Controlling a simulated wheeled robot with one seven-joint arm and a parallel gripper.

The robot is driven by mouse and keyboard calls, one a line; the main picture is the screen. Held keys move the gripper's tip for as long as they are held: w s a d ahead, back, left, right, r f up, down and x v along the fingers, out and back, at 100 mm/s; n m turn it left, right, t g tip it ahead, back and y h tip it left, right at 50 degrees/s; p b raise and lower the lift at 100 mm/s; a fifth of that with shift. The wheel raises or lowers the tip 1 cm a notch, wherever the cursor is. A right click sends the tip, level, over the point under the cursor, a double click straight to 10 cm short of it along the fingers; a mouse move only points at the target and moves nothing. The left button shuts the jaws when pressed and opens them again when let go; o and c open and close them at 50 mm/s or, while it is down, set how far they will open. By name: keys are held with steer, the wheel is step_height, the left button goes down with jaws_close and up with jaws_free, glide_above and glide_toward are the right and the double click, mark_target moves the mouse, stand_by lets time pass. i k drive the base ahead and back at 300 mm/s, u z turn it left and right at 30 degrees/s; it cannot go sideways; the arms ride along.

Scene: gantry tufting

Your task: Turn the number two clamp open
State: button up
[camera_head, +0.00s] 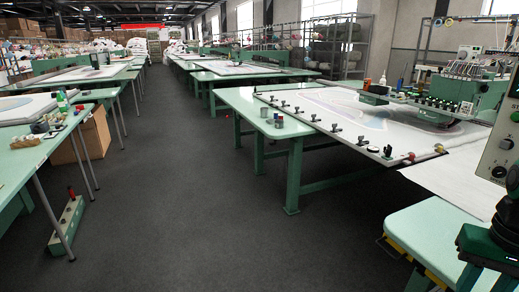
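A white tufting frame (345,112) lies on a green table at the right. Several small dark clamps stand in a row along its near edge, such as one clamp (335,127), another clamp (361,140) and one near the corner (388,151). No numbers on them are legible, so I cannot tell which is number two. At this size I cannot tell whether each clamp is open or shut. My gripper is not in view.
A green gantry machine (455,88) stands over the frame's right end. A pale green stool-like table (440,240) and dark equipment crowd the lower right. A bench (30,160) with small items stands left, a green box (67,222) below it. The grey floor between is clear.

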mark_target(334, 125)
steer(key=u, duration=0.45)
steer(key=i, duration=2.35)
steer(key=z, duration=0.85)
steer(key=i, duration=1.3)
steer(key=z, duration=0.7)
